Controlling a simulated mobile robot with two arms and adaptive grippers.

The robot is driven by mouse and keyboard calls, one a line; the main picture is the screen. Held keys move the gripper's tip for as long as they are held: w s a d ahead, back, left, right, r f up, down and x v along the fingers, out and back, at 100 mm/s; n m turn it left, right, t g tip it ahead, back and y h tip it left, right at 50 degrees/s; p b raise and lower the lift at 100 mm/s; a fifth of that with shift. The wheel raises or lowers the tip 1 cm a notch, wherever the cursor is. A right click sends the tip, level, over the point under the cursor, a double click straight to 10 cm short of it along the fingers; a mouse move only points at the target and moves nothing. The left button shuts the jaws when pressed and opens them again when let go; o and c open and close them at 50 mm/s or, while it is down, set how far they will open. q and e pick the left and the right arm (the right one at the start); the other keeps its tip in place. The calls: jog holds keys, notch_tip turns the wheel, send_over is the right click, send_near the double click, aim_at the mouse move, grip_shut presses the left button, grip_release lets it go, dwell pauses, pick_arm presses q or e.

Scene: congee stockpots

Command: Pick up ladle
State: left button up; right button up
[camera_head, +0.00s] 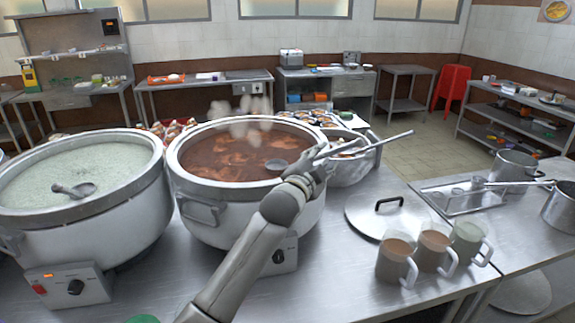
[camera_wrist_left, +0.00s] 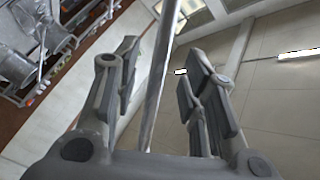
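A large steel stockpot of reddish-brown steaming soup (camera_head: 200,212) stands at the middle of the counter. A ladle (camera_head: 277,165) rests in it, bowl at the soup surface. Its long handle (camera_head: 375,141) slants up to the right past the rim. My left gripper (camera_head: 318,165) is at the pot's right rim, by the handle. In the left wrist view the two fingers (camera_wrist_left: 163,85) are spread, with the metal handle (camera_wrist_left: 158,80) between them and visible gaps on both sides. Another ladle (camera_head: 75,190) rests in the pot of white congee (camera_head: 90,235) at left. My right gripper is not in view.
A steel bowl (camera_head: 352,173) stands behind my gripper. A lid with a black handle (camera_head: 370,222) lies to the right, near several filled mugs (camera_head: 432,252). Saucepans (camera_head: 515,168) stand on the right counter. The counter in front of the lid is partly clear.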

aim_at(324, 157)
pick_arm(q)
jog(key=shift+p+x, duration=0.4)
jog(key=shift+x, duration=1.15)
jog(key=shift+f, duration=0.1)
grip_shut()
